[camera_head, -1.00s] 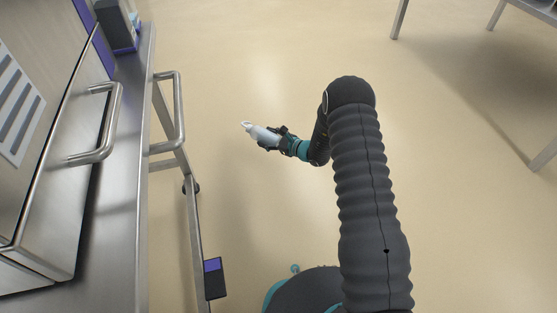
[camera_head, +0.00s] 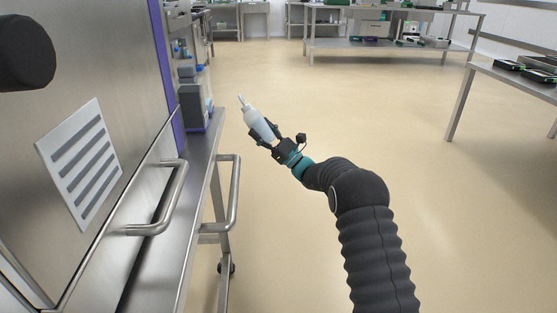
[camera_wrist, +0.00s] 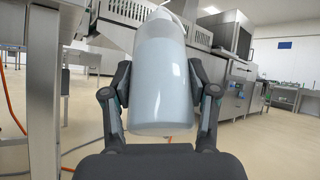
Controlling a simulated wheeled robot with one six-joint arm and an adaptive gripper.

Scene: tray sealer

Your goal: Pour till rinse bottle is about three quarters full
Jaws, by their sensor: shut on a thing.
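My gripper (camera_head: 264,136) is shut on a pale, whitish bottle with a narrow nozzle, the rinse bottle (camera_head: 257,122). In the head view it is held in the air over open floor, right of the steel machine, tilted with its nozzle up and to the left. In the wrist view the bottle (camera_wrist: 160,80) fills the middle between the two fingers, its base towards the camera and its top cut off by the frame edge. No second vessel touches the bottle.
A steel machine (camera_head: 95,60) with a vented panel and bar handles stands at left. A grey device (camera_head: 192,105) sits on its ledge. Steel tables (camera_head: 395,45) stand at the back and right (camera_head: 510,80). The floor between is clear.

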